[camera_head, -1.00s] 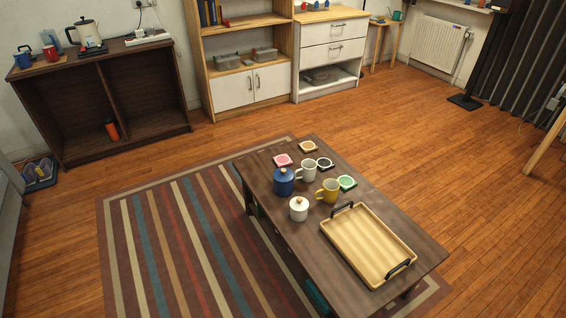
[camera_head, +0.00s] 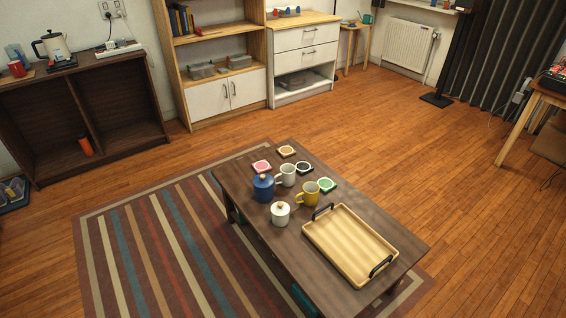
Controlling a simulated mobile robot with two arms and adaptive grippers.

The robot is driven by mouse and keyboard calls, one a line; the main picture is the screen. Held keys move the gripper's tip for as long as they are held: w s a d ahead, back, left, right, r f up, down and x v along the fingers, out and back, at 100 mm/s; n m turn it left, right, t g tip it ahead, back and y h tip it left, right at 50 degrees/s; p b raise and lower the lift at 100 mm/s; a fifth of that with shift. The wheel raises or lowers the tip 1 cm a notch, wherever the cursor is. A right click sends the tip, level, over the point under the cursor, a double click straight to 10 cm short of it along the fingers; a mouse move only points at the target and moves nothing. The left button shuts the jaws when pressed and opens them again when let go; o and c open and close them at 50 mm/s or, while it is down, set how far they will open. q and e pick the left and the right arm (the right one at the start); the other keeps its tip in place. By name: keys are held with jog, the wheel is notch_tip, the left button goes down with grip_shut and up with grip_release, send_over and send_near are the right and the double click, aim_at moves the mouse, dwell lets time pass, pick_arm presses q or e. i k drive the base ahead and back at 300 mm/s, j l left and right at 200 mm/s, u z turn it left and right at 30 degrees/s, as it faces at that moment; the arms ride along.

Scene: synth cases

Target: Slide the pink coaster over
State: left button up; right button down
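The pink coaster (camera_head: 262,167) lies flat near the far left end of the dark wooden coffee table (camera_head: 345,192). It has a pale border and a pink centre. The blue lidded pot (camera_head: 263,188) stands just in front of it and an orange-brown coaster (camera_head: 286,151) lies behind it to the right. Nothing is seen on top of the pink coaster. Neither of my grippers is in view.
A white mug (camera_head: 287,176), a black coaster (camera_head: 303,168), a green coaster (camera_head: 326,184), a yellow mug (camera_head: 308,195), a white lidded pot (camera_head: 280,214) and a wooden tray (camera_head: 316,238) share the table. Open wooden floor (camera_head: 420,170) lies to the right; a striped rug (camera_head: 130,220) lies left.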

aim_at(262, 167)
jog(key=i+j+z, duration=0.25)
jog(key=z, duration=0.2)
jog(key=i+j+z, duration=0.15)
jog(key=j+z, duration=0.25)
jog(key=i+j+z, duration=0.1)
jog(key=j, duration=0.35)
jog(key=i+j+z, duration=0.1)
jog(key=i+j, duration=0.15)
jog(key=j, duration=0.25)
jog(key=i+j+z, duration=0.1)
jog(key=j, duration=0.4)
jog(key=i+j+z, duration=0.1)
jog(key=j, duration=0.4)
jog(key=i+j+z, duration=0.15)
jog(key=j, duration=0.35)
